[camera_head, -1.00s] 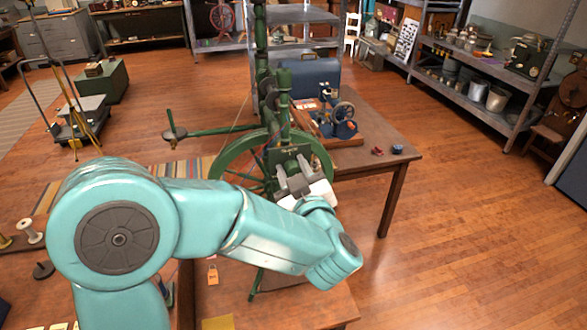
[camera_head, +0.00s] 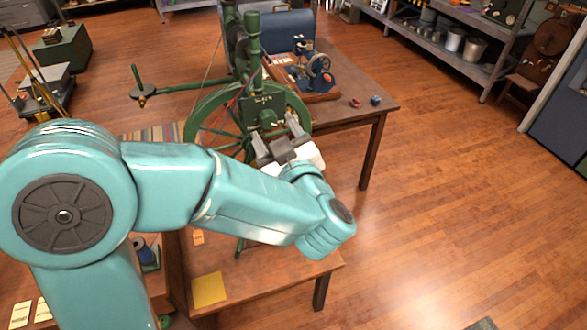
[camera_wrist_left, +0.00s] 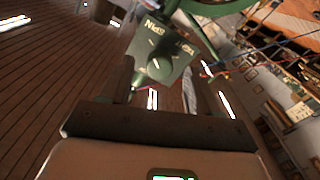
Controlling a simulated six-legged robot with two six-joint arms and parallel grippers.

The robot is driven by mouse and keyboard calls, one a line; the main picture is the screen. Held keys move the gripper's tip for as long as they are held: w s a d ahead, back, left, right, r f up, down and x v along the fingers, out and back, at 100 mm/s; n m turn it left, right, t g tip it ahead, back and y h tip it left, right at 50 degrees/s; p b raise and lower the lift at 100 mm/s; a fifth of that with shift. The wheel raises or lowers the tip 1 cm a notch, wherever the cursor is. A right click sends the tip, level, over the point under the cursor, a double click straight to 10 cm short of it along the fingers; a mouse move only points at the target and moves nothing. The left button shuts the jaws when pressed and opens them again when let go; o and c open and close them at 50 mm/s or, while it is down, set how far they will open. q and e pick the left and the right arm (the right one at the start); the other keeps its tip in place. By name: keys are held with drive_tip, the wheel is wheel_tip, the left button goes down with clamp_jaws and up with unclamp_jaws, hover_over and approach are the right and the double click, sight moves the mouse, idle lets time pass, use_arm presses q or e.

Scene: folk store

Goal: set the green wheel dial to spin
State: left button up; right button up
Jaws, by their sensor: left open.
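The green spinning wheel (camera_head: 205,105) stands on the wooden table in the head view. A green plate with a round dial knob (camera_head: 268,118) sits on its front. In the left wrist view the dial (camera_wrist_left: 160,68) is close ahead, with the word SPIN at the plate's upper left and a second label at its right. Pale marks show on plate and knob; I cannot tell which label the knob points to. My left gripper (camera_head: 279,132) is open, just in front of the plate. In the wrist view its fingers (camera_wrist_left: 157,72) lie either side of the knob, with no clear contact.
A blue hand-cranked machine (camera_head: 318,75) stands on the wooden table (camera_head: 350,108) behind. A thin green arm with an upright spindle (camera_head: 141,88) sticks out left from the wheel. A yellow sheet (camera_head: 209,290) lies on the front table. Open floor lies to the right.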

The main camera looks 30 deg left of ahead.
use_arm(q)
drive_tip(key=b+v, duration=0.2)
drive_tip(key=v, duration=1)
drive_tip(key=shift+b, duration=0.3)
use_arm(e)
wheel_tip(320, 180, down, 3)
drive_tip(key=shift+f, duration=0.1)
use_arm(q)
drive_tip(key=shift+d, duration=0.15)
